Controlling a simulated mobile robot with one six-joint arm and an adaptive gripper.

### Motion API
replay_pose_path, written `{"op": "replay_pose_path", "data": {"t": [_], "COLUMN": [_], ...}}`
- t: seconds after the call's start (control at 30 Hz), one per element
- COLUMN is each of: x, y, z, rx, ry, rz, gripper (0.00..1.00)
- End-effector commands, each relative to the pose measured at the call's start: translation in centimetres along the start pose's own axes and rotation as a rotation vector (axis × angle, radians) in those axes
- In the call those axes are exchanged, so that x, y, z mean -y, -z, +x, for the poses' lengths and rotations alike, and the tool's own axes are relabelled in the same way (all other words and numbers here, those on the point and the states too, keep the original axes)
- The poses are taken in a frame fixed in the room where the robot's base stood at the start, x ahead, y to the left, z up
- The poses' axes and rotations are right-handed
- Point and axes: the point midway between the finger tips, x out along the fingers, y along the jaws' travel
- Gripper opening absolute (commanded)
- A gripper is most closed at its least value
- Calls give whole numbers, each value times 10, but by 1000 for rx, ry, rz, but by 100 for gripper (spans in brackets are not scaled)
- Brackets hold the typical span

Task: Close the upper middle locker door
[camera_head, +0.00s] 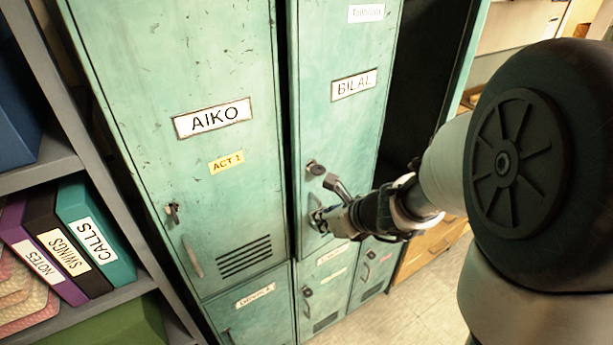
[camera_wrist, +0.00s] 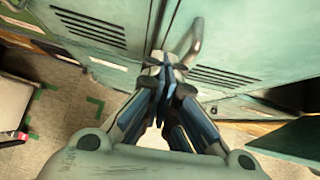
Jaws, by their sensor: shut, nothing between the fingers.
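The upper middle locker door (camera_head: 340,125) is green and carries a BILAL label (camera_head: 354,84). A dark strip runs along its left edge, beside the AIKO door; I cannot tell how far ajar it stands. Its lock (camera_head: 316,168) and handle are on the left side of the door. My gripper (camera_head: 328,215) is shut and empty, at the lower left of this door by the handle. In the wrist view my gripper (camera_wrist: 168,72) has its fingertips together close to a grey handle (camera_wrist: 187,40) and a dark seam between doors. I cannot tell whether they touch the door.
The AIKO door (camera_head: 190,75) is at the left. A dark open space (camera_head: 415,75) lies right of the BILAL door. Lower locker doors (camera_head: 252,312) are below. A shelf (camera_head: 50,160) with binders stands at far left. Floor (camera_head: 430,290) is clear at the lower right.

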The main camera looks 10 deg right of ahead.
Motion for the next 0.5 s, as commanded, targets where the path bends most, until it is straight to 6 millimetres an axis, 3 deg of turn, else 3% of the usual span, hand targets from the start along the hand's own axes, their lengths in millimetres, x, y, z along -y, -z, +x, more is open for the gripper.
{"op": "replay_pose_path", "data": {"t": [0.03,0.2,0.5], "x": [-1,0,0], "y": [-2,-22,-29], "z": [10,23,31], "rx": [0,0,1], "ry": [-3,-1,0], "rz": [-2,-2,0], "gripper": [0,0,0]}}
